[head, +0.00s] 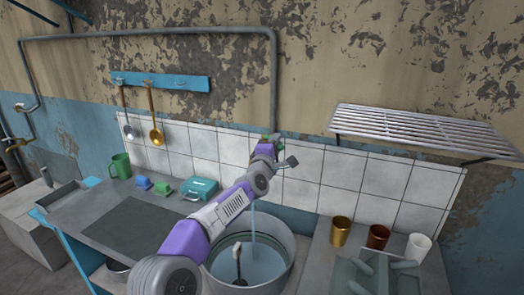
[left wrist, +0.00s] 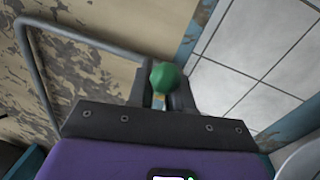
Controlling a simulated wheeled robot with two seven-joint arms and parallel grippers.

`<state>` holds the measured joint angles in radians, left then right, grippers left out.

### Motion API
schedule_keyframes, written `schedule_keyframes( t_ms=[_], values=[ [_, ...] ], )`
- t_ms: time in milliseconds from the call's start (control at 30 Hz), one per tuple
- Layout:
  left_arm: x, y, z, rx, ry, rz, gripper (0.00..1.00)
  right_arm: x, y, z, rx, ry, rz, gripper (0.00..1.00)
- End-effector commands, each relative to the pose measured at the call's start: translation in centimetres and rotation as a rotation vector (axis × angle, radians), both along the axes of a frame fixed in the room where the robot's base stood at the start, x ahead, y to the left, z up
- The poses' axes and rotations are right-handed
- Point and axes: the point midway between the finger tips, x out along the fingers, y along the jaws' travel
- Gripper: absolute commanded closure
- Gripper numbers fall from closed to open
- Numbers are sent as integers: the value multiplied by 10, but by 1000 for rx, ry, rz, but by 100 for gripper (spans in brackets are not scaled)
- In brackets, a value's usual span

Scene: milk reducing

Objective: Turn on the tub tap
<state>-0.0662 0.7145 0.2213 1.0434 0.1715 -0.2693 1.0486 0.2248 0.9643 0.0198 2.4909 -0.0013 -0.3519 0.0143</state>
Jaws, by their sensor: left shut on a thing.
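The green tap knob (left wrist: 166,77) sits between the two fingers of my left gripper (left wrist: 160,98) in the left wrist view. In the head view my left gripper (head: 270,143) is at the wall above the tub, shut on the knob, which is mostly hidden there. The round grey metal tub (head: 284,262) stands below, partly covered by my left arm. A thin pale stream of water (head: 253,222) falls into the tub, which holds bluish water. The spout is hidden behind my arm. My right gripper is not in view.
A wire shelf (head: 425,130) juts from the wall at right. A gold cup (head: 341,231), a brown cup (head: 377,237) and a white cup (head: 418,247) stand right of the tub. A teal case (head: 199,188) and a green mug (head: 121,165) stand on the left counter.

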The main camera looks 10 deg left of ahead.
Motion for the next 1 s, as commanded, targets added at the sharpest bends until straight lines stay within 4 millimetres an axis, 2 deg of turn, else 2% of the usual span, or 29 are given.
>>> schedule_keyframes(
  t_ms=[200, 567, 600, 733, 1000],
  values=[
    [2, -11, 0, 0, 1, -37, 100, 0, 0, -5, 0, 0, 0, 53],
    [2, -11, 1, 0, -1, -40, 100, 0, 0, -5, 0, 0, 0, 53],
    [2, -11, 1, 0, -1, -40, 79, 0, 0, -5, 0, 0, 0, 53],
    [2, -10, 1, 0, 0, -39, 60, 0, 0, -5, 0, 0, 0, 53],
    [2, -9, 0, 0, 0, -38, 60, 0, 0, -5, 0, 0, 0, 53]
  ],
)
